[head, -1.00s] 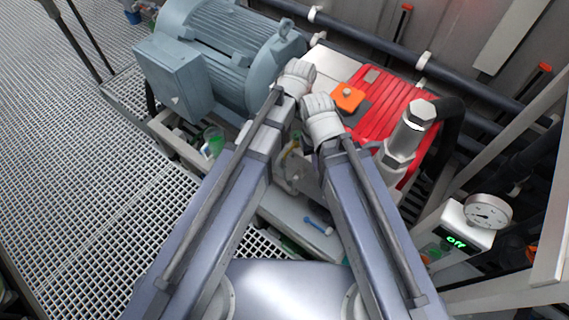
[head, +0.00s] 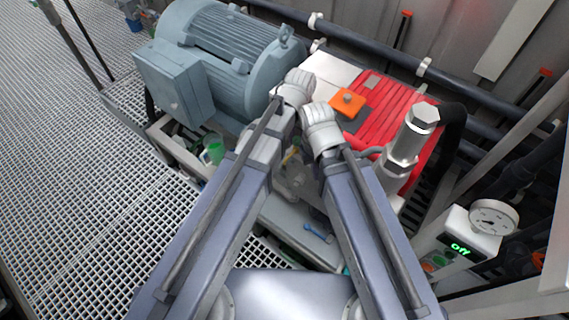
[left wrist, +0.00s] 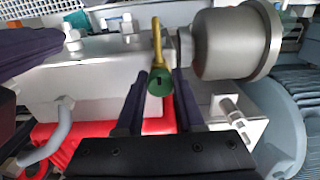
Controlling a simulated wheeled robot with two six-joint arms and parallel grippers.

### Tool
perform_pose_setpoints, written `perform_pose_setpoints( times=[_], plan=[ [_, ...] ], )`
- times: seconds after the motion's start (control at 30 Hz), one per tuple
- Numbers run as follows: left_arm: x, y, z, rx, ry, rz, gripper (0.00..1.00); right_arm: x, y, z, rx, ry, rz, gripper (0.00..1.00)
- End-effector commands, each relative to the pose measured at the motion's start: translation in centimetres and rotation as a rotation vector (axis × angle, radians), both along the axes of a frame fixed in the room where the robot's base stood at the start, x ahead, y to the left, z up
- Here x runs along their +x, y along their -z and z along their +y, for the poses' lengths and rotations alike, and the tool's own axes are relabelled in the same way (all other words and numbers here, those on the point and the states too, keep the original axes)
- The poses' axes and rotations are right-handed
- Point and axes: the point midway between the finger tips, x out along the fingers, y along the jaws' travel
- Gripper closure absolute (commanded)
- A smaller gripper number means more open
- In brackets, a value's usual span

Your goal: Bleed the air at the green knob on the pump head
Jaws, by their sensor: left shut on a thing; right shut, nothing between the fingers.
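The green knob (left wrist: 159,84) sits on the end of a brass stem (left wrist: 156,42) at the grey metal pump head (left wrist: 100,62) in the left wrist view. The dark fingers of my left gripper (left wrist: 160,74) stand on both sides of the knob and are shut on it. In the head view my left wrist (head: 294,88) reaches over the pump, and my arms hide the knob. My right wrist (head: 321,128) is just below and to the right of it. The right fingers are mostly hidden there. A dark shape (left wrist: 42,50) at the left of the wrist view may be my right gripper.
The blue-grey motor (head: 225,60) stands beyond my left arm, close to it. The red pump body (head: 395,100) with an orange block (head: 347,103) and a steel cylinder (head: 410,135) lies to the right. A gauge (head: 494,216) and a display (head: 461,248) are at lower right.

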Motion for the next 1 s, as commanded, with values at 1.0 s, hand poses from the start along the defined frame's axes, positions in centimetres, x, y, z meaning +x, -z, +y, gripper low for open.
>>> perform_pose_setpoints(
  times=[1.0],
  plan=[
    [-0.01,0.01,0.0,0.0,-0.39,0.0,1.0,0.0,0.01,0.0,0.0,0.0,0.0,1.0]
  ],
)
